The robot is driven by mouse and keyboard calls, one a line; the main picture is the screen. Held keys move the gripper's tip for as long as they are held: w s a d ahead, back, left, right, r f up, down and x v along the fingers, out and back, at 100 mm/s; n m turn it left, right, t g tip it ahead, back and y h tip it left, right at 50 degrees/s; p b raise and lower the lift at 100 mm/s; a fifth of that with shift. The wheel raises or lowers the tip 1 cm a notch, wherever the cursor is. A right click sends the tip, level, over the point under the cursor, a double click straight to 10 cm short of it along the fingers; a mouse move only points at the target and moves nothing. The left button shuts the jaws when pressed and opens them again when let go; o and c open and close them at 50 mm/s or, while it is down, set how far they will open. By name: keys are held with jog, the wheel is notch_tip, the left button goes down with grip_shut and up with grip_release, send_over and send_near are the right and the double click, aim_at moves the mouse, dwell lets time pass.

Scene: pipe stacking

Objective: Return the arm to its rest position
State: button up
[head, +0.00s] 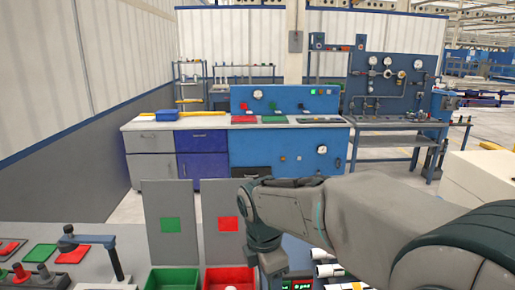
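My arm (370,212) reaches in from the lower right of the head view and bends downward near the middle. At its end, my gripper (272,266) points down over the workbench, right of the red bin (229,278). Its fingers are too small and dark to tell whether they are open or shut, or whether they hold anything. Several white pipe pieces (328,270) lie just right of the gripper, partly hidden by my arm.
A green bin (172,278) stands left of the red bin. Two grey upright panels stand behind, one with a green square (170,224), one with a red square (228,223). A dark handled post (100,248) rises at the left. Blue cabinets (202,152) stand farther back.

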jog(key=s+d+m+t, duration=0.1)
jog(key=s+d+m, duration=0.5)
jog(key=m, duration=0.5)
jog(key=s+d+f+m+t+y, duration=0.1)
jog(key=s+d+m, duration=0.5)
jog(key=m, duration=0.5)
jog(key=shift+s+d, duration=0.35)
jog(key=shift+s, duration=0.1)
